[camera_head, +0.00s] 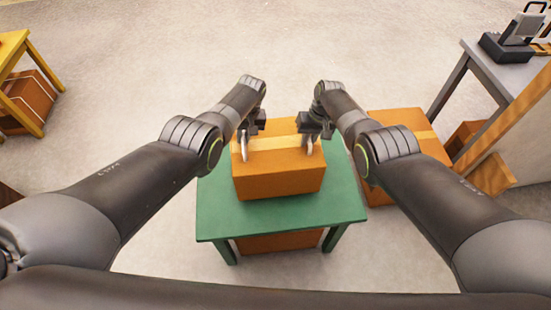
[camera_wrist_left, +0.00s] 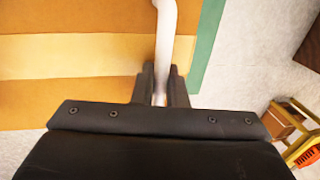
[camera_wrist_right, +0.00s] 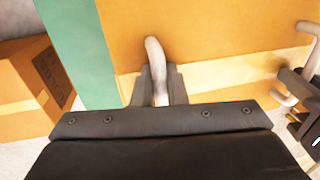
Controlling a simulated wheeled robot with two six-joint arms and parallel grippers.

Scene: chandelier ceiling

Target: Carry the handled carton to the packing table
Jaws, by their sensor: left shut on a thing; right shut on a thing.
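The handled carton (camera_head: 280,178) is an orange-brown box with a pale tape band and two whitish handles. It is over the green table (camera_head: 225,218); I cannot tell whether it rests on the top or is just above it. My left gripper (camera_head: 246,135) is shut on the carton's left handle, also seen in the left wrist view (camera_wrist_left: 167,40). My right gripper (camera_head: 311,133) is shut on the right handle, which shows in the right wrist view (camera_wrist_right: 156,60). The carton (camera_wrist_right: 210,40) fills much of that view. I cannot tell which table is the packing table.
Another carton (camera_head: 405,122) stands on the floor to the right of the green table. A grey table (camera_head: 495,75) with a device (camera_head: 512,42) is at the right. A yellow table (camera_head: 12,50) is at the far left, a box (camera_head: 30,100) under it. Floor beyond is clear.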

